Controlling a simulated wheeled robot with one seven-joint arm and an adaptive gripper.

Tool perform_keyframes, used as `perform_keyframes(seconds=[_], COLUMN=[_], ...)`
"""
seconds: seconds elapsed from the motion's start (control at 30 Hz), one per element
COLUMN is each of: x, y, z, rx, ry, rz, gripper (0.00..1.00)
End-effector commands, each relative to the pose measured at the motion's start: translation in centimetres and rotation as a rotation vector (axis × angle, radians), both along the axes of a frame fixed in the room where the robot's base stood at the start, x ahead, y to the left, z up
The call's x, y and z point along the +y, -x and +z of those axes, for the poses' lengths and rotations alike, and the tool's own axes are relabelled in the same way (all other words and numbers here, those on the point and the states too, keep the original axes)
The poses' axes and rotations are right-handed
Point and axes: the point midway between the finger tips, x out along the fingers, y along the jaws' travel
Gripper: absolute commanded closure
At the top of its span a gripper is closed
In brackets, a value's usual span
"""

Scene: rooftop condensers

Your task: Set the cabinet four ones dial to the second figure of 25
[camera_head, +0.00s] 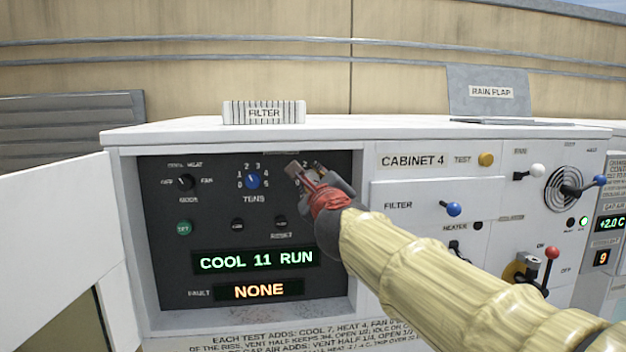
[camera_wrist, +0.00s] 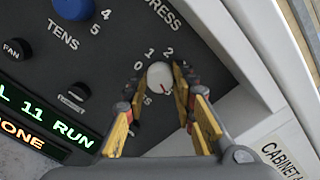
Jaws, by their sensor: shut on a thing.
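In the head view my gripper (camera_head: 304,174) covers the dial at the panel's upper right. The green display (camera_head: 256,261) reads COOL 11 RUN.
The blue tens dial (camera_head: 253,181) sits left of my gripper. A mode knob (camera_head: 186,182), a green SET button (camera_head: 184,228) and a fault display reading NONE (camera_head: 260,291) share the dark panel. An open white door (camera_head: 70,225) stands at left. The recess wall is close at right.

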Motion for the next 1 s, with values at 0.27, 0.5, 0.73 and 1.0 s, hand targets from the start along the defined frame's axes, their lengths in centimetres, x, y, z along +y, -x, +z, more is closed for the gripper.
perform_keyframes(seconds=[0.27, 0.5, 0.73, 1.0], x=[-0.18, -0.18, -0.17, -0.09], y=[0.24, 0.24, 0.20, 0.09], z=[1.15, 1.16, 0.97, 0.46], rx=[-0.011, -0.011, -0.008, -0.001], ry=[-0.035, -0.035, -0.034, -0.032], rz=[-0.002, -0.002, -0.002, -0.001], gripper=[0.99, 0.99, 0.65, 0.55])
